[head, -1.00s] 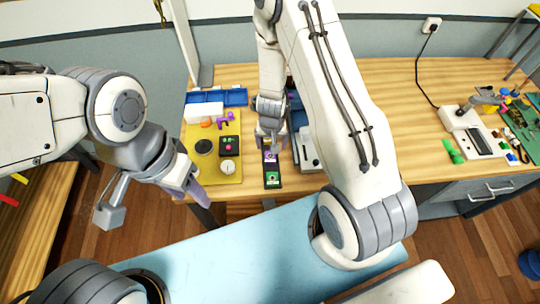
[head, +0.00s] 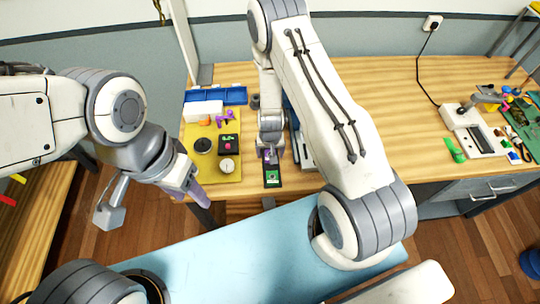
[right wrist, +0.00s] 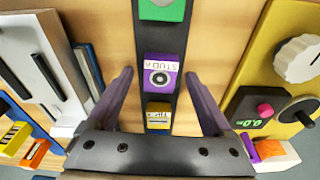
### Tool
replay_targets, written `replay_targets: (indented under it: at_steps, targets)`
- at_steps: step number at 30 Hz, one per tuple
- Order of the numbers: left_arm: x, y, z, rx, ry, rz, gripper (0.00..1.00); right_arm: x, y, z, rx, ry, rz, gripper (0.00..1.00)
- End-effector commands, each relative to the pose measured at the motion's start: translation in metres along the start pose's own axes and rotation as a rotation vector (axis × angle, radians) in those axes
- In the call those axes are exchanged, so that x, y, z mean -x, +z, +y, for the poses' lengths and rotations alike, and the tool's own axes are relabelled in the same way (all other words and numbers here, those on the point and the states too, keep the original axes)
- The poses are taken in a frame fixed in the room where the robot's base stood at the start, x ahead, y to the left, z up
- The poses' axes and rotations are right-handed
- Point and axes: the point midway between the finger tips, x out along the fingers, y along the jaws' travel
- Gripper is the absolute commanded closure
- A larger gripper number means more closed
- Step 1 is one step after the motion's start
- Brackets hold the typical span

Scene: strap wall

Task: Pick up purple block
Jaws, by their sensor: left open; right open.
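The purple block (right wrist: 162,75) has a white label and a dark ring on its face. It sits on a black strip (right wrist: 178,38), between a green block (right wrist: 162,9) and a yellow block (right wrist: 158,117). My right gripper (right wrist: 163,82) is open over the strip, with one finger on each side of the purple block and a gap on both sides. In the head view the right gripper (head: 271,155) mostly hides the purple block, and the green block (head: 271,174) shows below it. My left gripper (head: 192,188) is open and empty at the table's front edge.
A yellow board (head: 222,174) with knobs and a display lies left of the strip. A white-and-grey device (head: 304,150) stands close on the right. Blue bins (head: 233,96) are behind. The table's right middle is clear.

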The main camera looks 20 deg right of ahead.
Motion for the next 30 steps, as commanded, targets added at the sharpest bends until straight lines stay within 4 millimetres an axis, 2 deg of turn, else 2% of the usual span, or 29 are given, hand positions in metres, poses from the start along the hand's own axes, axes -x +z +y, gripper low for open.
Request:
replay_targets:
  at_steps: [1, 5, 6, 7, 8, 20, 26, 28, 29, 30]
  targets:
    - [0.0, 0.0, 0.0, 0.0, 0.0, 0.0, 0.5, 0.0, 0.0, 0.0, 0.0, 0.0, 0.0, 0.19]
    - [0.0, 0.0, 0.0, 0.0, 0.0, 0.0, 0.5, 0.0, 0.0, 0.0, 0.0, 0.0, -0.001, 0.69]
    - [0.0, 0.0, 0.0, 0.0, 0.0, 0.0, 0.5, 0.0, 0.0, 0.0, 0.0, 0.0, -0.001, 0.84]
    - [0.0, 0.0, 0.0, 0.0, 0.0, 0.0, 0.5, 0.0, 0.0, 0.0, 0.0, 0.0, -0.001, 0.95]
    - [0.0, 0.0, 0.0, 0.0, 0.0, 0.0, 0.5, 0.0, 0.0, 0.0, 0.0, 0.0, -0.001, 1.0]
    - [-0.001, 0.0, 0.0, 0.0, 0.0, 0.0, 0.5, 0.004, -0.001, 0.0, 0.002, 0.0, 0.0, 1.0]
    - [-0.006, 0.0, 0.0, 0.001, 0.0, 0.0, 0.5, 0.023, -0.004, 0.0, -0.001, -0.001, 0.003, 1.0]
    - [-0.001, 0.0, 0.0, 0.001, 0.0, 0.0, 0.5, 0.042, -0.008, -0.001, -0.002, -0.002, 0.005, 1.0]
    - [-0.004, 0.0, 0.0, 0.001, 0.0, 0.0, 0.5, 0.045, -0.007, 0.002, -0.004, -0.002, 0.003, 1.0]
    - [-0.014, 0.001, -0.001, 0.001, 0.0, 0.001, 0.5, 0.045, -0.005, 0.013, -0.005, 0.0, 0.002, 1.0]
